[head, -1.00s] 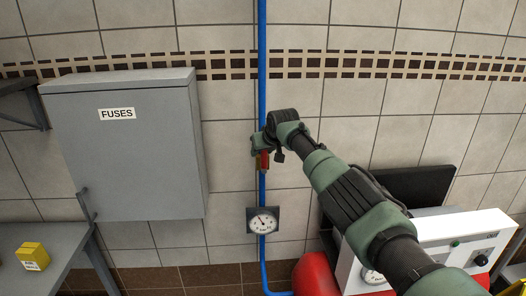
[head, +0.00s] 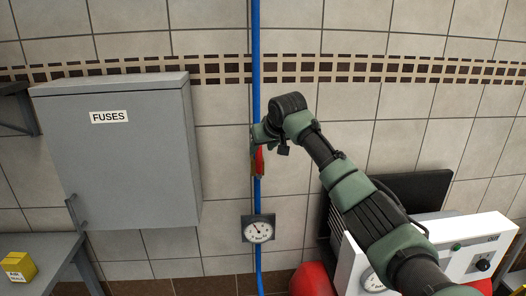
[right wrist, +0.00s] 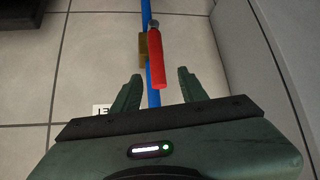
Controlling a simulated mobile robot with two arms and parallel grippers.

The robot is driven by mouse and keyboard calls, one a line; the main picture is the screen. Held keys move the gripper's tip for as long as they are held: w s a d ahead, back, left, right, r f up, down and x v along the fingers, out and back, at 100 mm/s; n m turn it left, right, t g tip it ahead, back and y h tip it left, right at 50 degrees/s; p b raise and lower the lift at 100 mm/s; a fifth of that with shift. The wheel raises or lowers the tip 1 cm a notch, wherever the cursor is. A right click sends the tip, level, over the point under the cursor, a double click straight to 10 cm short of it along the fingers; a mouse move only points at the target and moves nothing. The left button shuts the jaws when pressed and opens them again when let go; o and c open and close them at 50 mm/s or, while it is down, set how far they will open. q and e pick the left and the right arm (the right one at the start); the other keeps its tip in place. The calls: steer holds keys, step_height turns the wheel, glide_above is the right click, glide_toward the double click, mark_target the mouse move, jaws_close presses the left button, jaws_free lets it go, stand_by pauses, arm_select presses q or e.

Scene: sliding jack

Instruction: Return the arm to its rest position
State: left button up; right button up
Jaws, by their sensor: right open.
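My right arm reaches up to the blue pipe (head: 256,60) on the tiled wall in the head view. My right gripper (right wrist: 157,88) is open in the right wrist view, with one finger on each side of the picture's middle. A red valve handle (right wrist: 157,62) lies ahead of and between the fingertips, along the blue pipe, with no finger seen touching it. The red handle also shows in the head view (head: 259,160), just below my right gripper (head: 260,138). My left gripper is not in view.
A grey fuse box (head: 120,160) hangs left of the pipe. A pressure gauge (head: 258,229) sits on the pipe below the handle. A white machine (head: 455,245) and a red tank (head: 312,280) stand at lower right. A yellow box (head: 18,266) rests on a grey table (head: 50,246).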

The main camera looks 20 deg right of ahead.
steer(key=shift+s+r, duration=0.1)
stand_by(0.4)
step_height(320, 180, down, 20)
steer(key=g+b, duration=0.1)
steer(key=b, duration=0.1)
steer(key=s+a+f+g+b, duration=0.1)
steer(key=s+f, duration=0.6)
steer(key=f, duration=0.6)
steer(key=s+a+f+g+b, duration=0.1)
steer(key=s+f, duration=0.6)
steer(key=f, duration=0.7)
steer(key=s+a+f+g+b, duration=0.1)
steer(key=s+f, duration=0.5)
steer(key=f, duration=0.7)
steer(key=s+a+f+n+g+b, duration=0.1)
steer(key=s+f, duration=0.7)
steer(key=s, duration=0.4)
steer(key=s+a+f+g+b, duration=0.1)
steer(key=s+f, duration=0.7)
steer(key=s, duration=0.5)
steer(key=s+a+f+n+g+b, duration=0.1)
steer(key=s+f+b, duration=0.1)
steer(key=s+f, duration=0.8)
steer(key=s+a+g, duration=0.1)
steer(key=s+a, duration=0.1)
steer(key=s, duration=1.5)
steer(key=shift+f, duration=0.15)
